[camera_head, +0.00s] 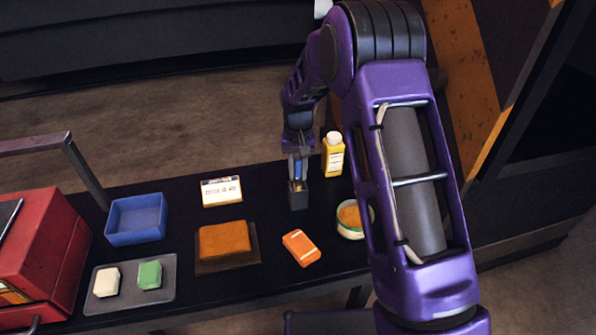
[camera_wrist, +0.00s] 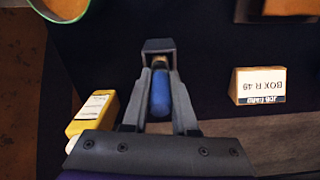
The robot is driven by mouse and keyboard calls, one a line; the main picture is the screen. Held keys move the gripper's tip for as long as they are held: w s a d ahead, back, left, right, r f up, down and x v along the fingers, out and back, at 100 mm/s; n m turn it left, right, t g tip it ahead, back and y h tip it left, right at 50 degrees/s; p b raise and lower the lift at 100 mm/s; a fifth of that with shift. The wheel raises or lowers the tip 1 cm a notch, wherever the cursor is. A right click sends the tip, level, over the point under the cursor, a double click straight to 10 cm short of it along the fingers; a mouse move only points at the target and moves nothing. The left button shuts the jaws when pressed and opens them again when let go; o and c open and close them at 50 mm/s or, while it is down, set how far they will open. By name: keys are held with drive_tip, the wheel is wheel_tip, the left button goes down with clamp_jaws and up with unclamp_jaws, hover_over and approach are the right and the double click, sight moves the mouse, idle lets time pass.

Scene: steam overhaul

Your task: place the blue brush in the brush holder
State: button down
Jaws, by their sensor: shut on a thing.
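The blue brush (camera_head: 298,169) is upright between the fingers of my gripper (camera_head: 298,160). Its blue handle (camera_wrist: 161,92) also shows in the wrist view, with my gripper (camera_wrist: 160,78) shut around it. The brush holder (camera_head: 298,197) is a small dark square block on the black table. It also shows in the wrist view (camera_wrist: 159,45) just past the fingertips. The brush's lower end is at the holder's top opening. How deep it sits inside is hidden.
A yellow bottle (camera_head: 333,155) stands close behind and right of the holder. A bowl (camera_head: 351,232) and an orange box (camera_head: 301,248) are in front. A label card (camera_head: 221,191), brown sponge-like block (camera_head: 224,240), blue bin (camera_head: 136,219) and grey tray (camera_head: 130,298) lie to the left.

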drive_tip(key=shift+f, duration=0.15)
drive_tip(key=c, duration=0.7)
unclamp_jaws()
wheel_tip(320, 180, up, 12)
drive_tip(key=shift+r+p, duration=0.2)
drive_tip(key=shift+p, duration=0.75)
